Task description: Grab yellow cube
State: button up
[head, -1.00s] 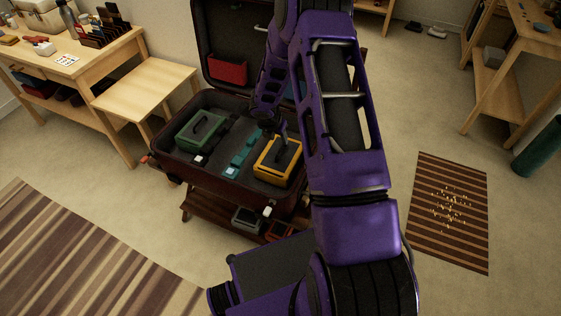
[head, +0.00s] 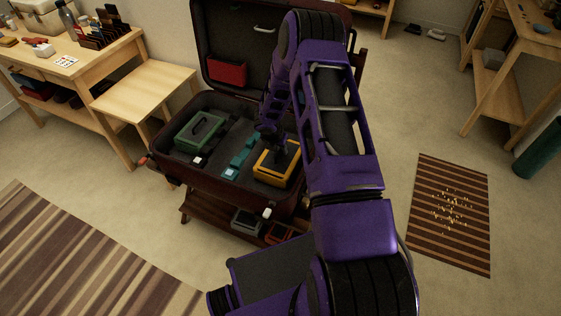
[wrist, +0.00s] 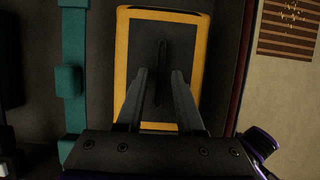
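The yellow cube shows as a yellow box (head: 270,179) with a dark grey top, lying in the right part of the open suitcase (head: 168,170). In the wrist view the yellow box (wrist: 122,48) lies under my gripper (wrist: 159,80). A thin dark handle (wrist: 163,58) stands on its top. My gripper's two fingers are apart and empty, one on each side of the handle's line. I cannot tell how far the fingertips are above the top.
A green case (head: 200,133) lies left in the suitcase, with a teal strap-like piece (head: 238,157) between. The raised lid (head: 232,45) stands behind. A wooden bench (head: 146,90) is at left.

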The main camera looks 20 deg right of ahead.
grip_shut()
jog(key=shift+r, duration=0.1)
dwell(1.1)
